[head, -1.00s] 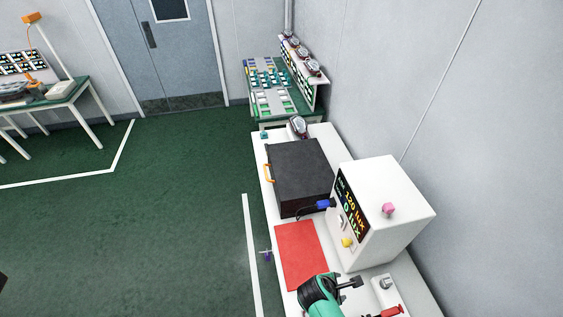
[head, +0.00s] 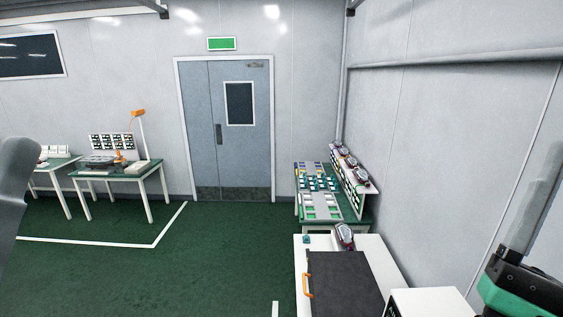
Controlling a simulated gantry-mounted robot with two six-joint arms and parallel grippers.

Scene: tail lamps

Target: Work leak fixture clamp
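No clamp that I can make out as the leak fixture's shows in the head view. Neither gripper's fingers show. A grey part of my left arm cuts in at the left edge.
A small device (head: 344,237) stands at the bench's far end. Behind it a green table (head: 353,227) holds several coloured trays and a shelf with devices. Green-topped tables (head: 118,171) stand at the left. A grey door (head: 227,130) is at the back. Green floor between is clear.

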